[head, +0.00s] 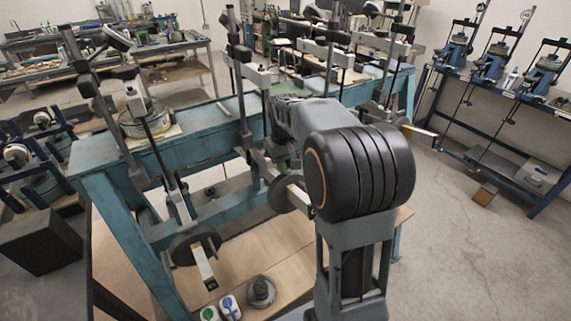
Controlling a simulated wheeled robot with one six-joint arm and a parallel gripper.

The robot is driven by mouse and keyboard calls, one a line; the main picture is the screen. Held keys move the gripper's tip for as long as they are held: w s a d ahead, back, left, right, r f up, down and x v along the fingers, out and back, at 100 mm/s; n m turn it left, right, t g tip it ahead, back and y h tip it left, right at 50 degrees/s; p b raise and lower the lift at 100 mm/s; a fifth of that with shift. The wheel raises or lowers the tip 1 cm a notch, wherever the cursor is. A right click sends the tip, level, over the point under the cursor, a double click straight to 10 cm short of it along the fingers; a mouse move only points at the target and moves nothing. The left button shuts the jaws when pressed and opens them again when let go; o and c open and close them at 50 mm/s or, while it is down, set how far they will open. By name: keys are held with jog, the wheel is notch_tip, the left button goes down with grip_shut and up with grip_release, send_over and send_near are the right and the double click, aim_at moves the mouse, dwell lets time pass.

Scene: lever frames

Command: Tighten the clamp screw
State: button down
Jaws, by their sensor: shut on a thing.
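My arm rises in the foreground of the head view and reaches away over a teal bench (205,130). My gripper is hidden behind my own arm links, so its fingers and anything between them do not show. A lever frame (247,75) with a dark upright and pale crosspiece stands on the bench just left of my arm's far end. Another lever frame (92,85) stands at the bench's left end, beside a round metal cell (146,121). The clamp screw cannot be made out.
Dark round hanger weights (193,246) hang in front of the bench. Below, a grey weight (261,291) and two small bottles, one white-and-green (210,314), stand on a wooden board (262,248). Blue presses (497,60) stand on a right-hand bench. The concrete floor (465,245) at right is mostly clear.

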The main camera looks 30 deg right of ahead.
jog(key=m+h, duration=0.1)
jog(key=m, duration=0.6)
jog(key=shift+a+m+h, duration=0.1)
jog(key=shift+m+h, duration=0.2)
jog(key=shift+m, duration=0.1)
jog(key=m+g, duration=0.1)
jog(key=m, duration=0.3)
jog(key=shift+w+h, duration=0.1)
jog(key=shift+h, duration=0.2)
jog(key=shift+m+g, duration=0.5)
jog(key=shift+m, duration=1.7)
jog(key=c, duration=1.1)
grip_release()
